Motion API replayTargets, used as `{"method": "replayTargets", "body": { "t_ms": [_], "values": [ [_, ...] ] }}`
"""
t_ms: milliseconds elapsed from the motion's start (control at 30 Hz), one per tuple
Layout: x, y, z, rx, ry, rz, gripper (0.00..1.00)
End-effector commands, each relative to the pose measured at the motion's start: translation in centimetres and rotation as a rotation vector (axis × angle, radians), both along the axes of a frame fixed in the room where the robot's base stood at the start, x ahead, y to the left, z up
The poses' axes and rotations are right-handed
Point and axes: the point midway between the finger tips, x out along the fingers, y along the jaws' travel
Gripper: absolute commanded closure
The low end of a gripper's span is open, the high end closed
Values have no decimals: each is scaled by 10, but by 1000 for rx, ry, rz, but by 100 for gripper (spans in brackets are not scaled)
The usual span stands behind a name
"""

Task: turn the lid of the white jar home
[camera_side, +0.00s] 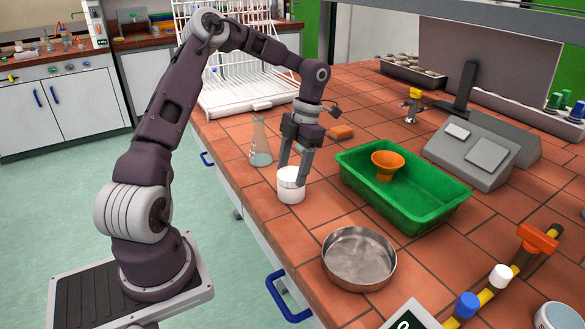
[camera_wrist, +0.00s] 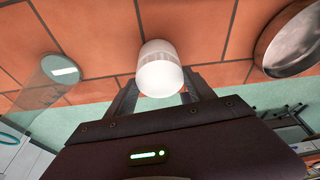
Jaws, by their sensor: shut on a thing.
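The white jar (camera_side: 291,191) stands upright on the tiled bench near its front edge, with its white lid (camera_side: 291,174) on top. My gripper (camera_side: 293,172) points down over the jar, its fingers at the lid and shut on it. In the wrist view the lid (camera_wrist: 160,78) shows as a pale round top between the two fingers (camera_wrist: 158,95). I cannot tell from these views how far the lid is turned or whether it sits level.
An Erlenmeyer flask (camera_side: 260,145) stands close by on the left. A green tray (camera_side: 405,195) holding an orange funnel (camera_side: 388,163) is to the right. A steel bowl (camera_side: 358,260) is in front. An orange block (camera_side: 341,132) lies behind. Bare tiles surround the jar.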

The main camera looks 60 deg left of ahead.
Motion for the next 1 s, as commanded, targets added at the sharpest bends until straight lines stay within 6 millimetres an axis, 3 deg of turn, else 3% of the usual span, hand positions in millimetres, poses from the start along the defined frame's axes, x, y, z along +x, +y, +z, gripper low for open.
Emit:
{"method": "replayTargets", "body": {
  "t_ms": [400,700,733,833,1000],
  "values": [
    [-1,-3,-2,-11,3,-371,86],
    [0,-1,-1,0,0,-398,86],
    [0,-1,-1,0,0,-398,32],
    [0,-1,-1,0,0,-398,12],
    [0,-1,0,0,0,-398,12]
  ]
}}
